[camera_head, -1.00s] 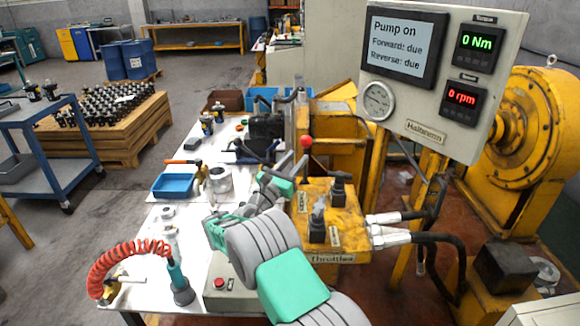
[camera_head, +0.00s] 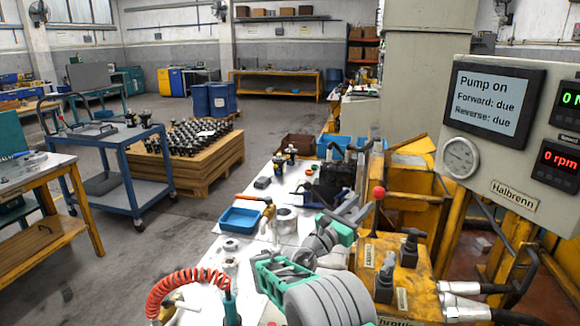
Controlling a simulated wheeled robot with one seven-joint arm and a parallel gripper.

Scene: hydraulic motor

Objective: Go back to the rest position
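My arm, grey with green bands, rises from the bottom of the head view and reaches over the white bench (camera_head: 205,290). My gripper (camera_head: 362,208) is at its far end, beside the yellow valve block (camera_head: 405,262) and its red-knobbed lever (camera_head: 378,192). The fingers are small and confused with the dark parts behind, so I cannot tell whether they are open or hold anything. The display panel (camera_head: 490,100) reads "Pump on", "Forward: due", "Reverse: due". The red readout shows 0 rpm.
A blue tray (camera_head: 240,220), a metal ring part (camera_head: 286,220) and a coiled red hose (camera_head: 185,288) are on the bench. A vise (camera_head: 330,183) stands farther back. A blue cart (camera_head: 120,160) and a pallet of parts (camera_head: 190,160) stand left. Grey floor lies between.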

